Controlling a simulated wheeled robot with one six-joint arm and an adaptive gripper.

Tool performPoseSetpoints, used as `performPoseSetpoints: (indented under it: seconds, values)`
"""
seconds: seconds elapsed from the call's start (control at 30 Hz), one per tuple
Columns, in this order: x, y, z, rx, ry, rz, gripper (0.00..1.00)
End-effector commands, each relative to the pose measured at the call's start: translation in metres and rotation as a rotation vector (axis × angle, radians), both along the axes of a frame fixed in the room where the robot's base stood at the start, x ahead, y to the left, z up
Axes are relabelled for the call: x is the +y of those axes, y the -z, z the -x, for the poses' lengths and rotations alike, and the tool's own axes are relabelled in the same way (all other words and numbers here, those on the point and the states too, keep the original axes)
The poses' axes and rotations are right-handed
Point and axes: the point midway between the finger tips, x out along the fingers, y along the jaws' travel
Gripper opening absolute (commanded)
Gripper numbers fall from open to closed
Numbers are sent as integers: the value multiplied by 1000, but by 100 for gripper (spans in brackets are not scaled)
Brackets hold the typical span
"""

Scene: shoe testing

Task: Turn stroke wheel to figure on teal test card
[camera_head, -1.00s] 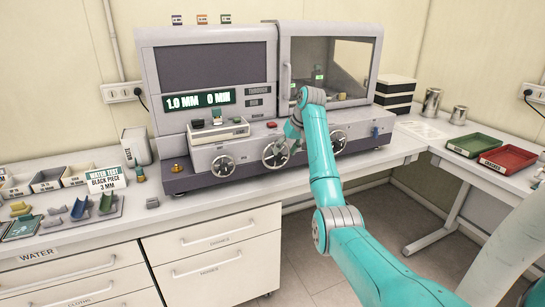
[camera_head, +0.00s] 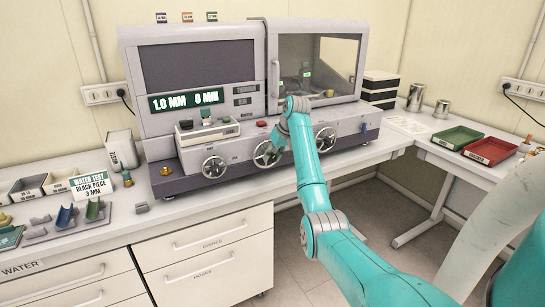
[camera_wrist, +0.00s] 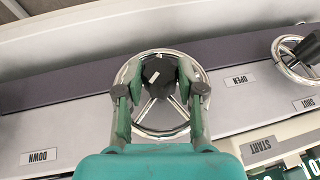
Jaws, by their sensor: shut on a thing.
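The middle hand wheel (camera_head: 262,154) on the machine front is a chrome ring with spokes. In the wrist view its dark hub with a white mark (camera_wrist: 153,77) lies between my gripper's fingers (camera_wrist: 161,88), which are shut on the hub. My gripper (camera_head: 273,149) partly covers the wheel in the head view. The display (camera_head: 187,100) reads 1.0 MM and 0 MIN. A standing card (camera_head: 92,187) on the left reads WATER TEST, BLACK PIECE, 3 MM.
Other wheels stand left (camera_head: 214,167) and right (camera_head: 326,140) of the middle one. A red button (camera_head: 262,123) sits above. Small coloured holders (camera_head: 66,218) lie on the left bench. Green (camera_head: 456,138) and red (camera_head: 490,150) trays stand on the right bench.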

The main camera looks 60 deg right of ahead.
Motion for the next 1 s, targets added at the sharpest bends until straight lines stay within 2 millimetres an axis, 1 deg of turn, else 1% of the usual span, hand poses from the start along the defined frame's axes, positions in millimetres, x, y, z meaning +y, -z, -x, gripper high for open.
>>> performPoseSetpoints:
  seconds: [0.17,0.37,1.0]
  values:
    - [0,0,0,-7,-1,-11,3]
    - [-1,0,1,-43,0,-73,3]
    - [-6,4,4,-299,2,-503,3]
